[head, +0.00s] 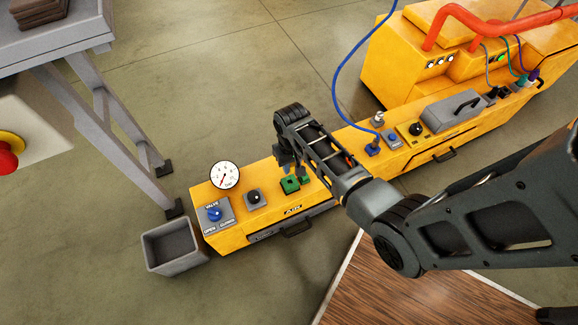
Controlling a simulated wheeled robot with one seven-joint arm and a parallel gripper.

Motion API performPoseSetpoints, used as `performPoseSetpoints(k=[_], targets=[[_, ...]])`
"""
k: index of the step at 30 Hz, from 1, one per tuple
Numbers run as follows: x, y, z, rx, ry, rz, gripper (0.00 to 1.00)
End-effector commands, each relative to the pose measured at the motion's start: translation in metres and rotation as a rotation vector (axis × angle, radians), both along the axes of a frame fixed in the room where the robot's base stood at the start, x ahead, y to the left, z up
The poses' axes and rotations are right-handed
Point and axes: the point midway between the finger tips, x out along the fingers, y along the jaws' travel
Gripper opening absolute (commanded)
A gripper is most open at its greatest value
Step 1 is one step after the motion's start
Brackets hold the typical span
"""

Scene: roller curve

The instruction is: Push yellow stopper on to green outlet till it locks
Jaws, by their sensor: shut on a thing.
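The green outlet (290,185) sits on top of the long yellow unit, between a black knob and my arm. My gripper (287,163) points down just above and beside the outlet. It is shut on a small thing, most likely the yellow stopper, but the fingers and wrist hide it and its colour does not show. I cannot tell whether the held thing touches the outlet.
The yellow unit (262,216) carries a white gauge (224,175), a blue valve knob (214,214), a black knob (253,197) and a blue plug (373,149) with a cable. A grey bin (171,247) and a grey table (60,45) stand left.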

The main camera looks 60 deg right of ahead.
Motion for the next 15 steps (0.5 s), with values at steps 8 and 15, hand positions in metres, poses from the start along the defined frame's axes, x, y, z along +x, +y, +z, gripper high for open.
performPoseSetpoints(k=[8, 15], targets=[[0.000, -0.002, -0.009, 0.000, 0.000, -0.004, 0.00], [0.000, -0.002, -0.026, 0.000, 0.000, -0.004, 0.00]])
